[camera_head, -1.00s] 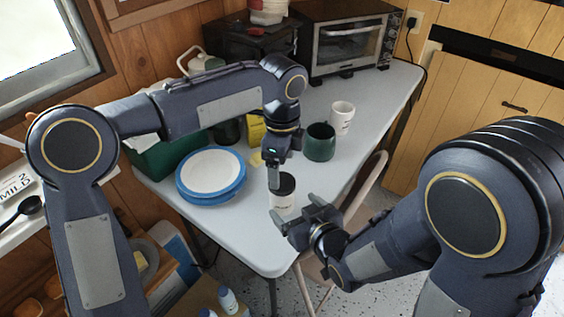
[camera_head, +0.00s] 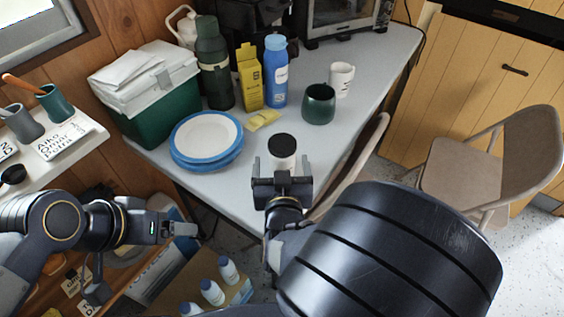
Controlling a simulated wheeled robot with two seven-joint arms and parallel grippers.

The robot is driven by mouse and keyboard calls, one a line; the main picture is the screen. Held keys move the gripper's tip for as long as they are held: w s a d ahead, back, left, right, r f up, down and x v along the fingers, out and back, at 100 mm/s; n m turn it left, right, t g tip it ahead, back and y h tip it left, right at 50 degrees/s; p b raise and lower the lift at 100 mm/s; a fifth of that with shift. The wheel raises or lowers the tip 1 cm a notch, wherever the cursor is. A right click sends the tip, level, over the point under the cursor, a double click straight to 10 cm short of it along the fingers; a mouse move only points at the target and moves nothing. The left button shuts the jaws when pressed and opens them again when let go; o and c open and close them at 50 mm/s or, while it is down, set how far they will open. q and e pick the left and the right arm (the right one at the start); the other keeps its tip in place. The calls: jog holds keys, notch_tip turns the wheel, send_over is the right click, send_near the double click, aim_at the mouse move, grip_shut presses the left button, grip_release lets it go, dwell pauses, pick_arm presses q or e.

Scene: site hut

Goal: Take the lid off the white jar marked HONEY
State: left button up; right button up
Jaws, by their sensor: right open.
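A white jar (camera_head: 288,162) with a black lid (camera_head: 282,147) on it stands upright near the table's front edge. Its lower part is hidden by my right gripper, and no marking on it can be read. My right gripper (camera_head: 281,172) is open, with its fingers pointing at the jar from the near side. I cannot tell whether the fingers are on either side of the jar or short of it. My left gripper (camera_head: 182,229) is at the lower left, off the table and away from the jar. Its finger gap cannot be made out.
Blue-rimmed plates (camera_head: 206,139) are stacked left of the jar. A yellow box (camera_head: 249,80), a blue bottle (camera_head: 275,72), a green cup (camera_head: 319,104) and a white mug (camera_head: 342,79) stand behind it. A folding chair (camera_head: 470,170) is at the right.

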aim_at(282, 141)
jog(key=shift+s+a+m+h, duration=0.1)
jog(key=shift+s+m+h, duration=0.1)
jog(key=shift+m+h, duration=0.1)
jog(key=shift+w+f, duration=0.1)
jog(key=shift+w, duration=0.05)
jog(key=w, duration=0.2)
jog(key=w+b, duration=0.1)
jog(key=w, duration=0.4)
jog(key=shift+w+d+f, duration=0.1)
jog(key=shift+w+d, duration=0.15)
jog(key=shift+w, duration=0.05)
jog(key=c, duration=1.3)
pick_arm(q)
jog(key=f+n, duration=0.1)
jog(key=s+f+n, duration=0.1)
jog(key=shift+s+f+t, duration=0.3)
jog(key=shift+f+t, duration=0.05)
jog(key=shift+t, duration=0.05)
pick_arm(e)
jog(key=shift+o, duration=0.2)
